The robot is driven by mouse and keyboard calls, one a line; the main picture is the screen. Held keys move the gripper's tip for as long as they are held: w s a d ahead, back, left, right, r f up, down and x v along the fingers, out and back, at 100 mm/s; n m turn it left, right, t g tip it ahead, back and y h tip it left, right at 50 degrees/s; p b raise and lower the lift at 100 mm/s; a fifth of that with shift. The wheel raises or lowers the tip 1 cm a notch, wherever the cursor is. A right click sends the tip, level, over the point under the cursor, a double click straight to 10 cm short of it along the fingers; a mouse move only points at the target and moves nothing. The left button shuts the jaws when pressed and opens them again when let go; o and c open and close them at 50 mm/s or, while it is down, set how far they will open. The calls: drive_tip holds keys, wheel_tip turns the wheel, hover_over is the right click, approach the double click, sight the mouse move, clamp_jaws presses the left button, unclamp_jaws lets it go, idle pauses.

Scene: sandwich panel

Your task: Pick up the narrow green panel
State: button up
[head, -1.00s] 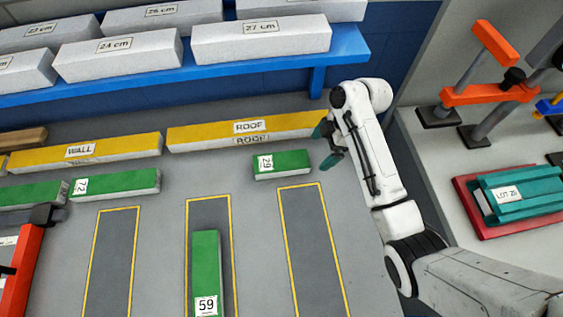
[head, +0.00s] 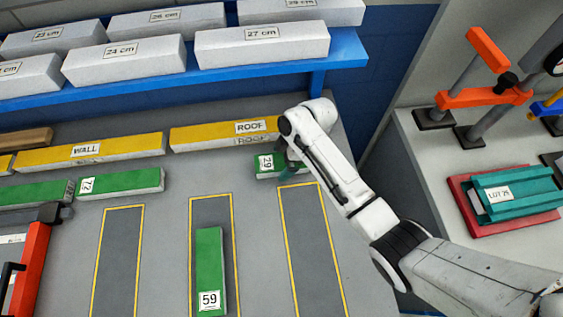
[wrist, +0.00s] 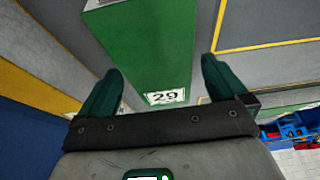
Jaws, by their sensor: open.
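A short green panel labelled 29 (head: 263,168) lies on the grey bench behind the right outlined strip. My gripper (head: 289,172) is over its right part and hides some of it. In the wrist view the green panel (wrist: 150,50) lies between the two open dark green fingers of my gripper (wrist: 160,66), its 29 label towards the palm. A gap shows beside each finger, and nothing is held. Other green panels are one labelled 72 (head: 125,183), one labelled 59 (head: 209,262) and one at the far left (head: 40,191). I cannot tell which is narrowest.
Yellow bars marked WALL (head: 120,152) and ROOF (head: 205,137) lie behind the green panels. A blue shelf (head: 250,70) with white blocks is above. Orange clamps (head: 487,97) and a red tray (head: 470,216) stand at right. The left and right strips are clear.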

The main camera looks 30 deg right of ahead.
drive_tip(key=shift+a+f, duration=0.15)
drive_tip(key=shift+f, duration=0.25)
drive_tip(key=c, duration=1.1)
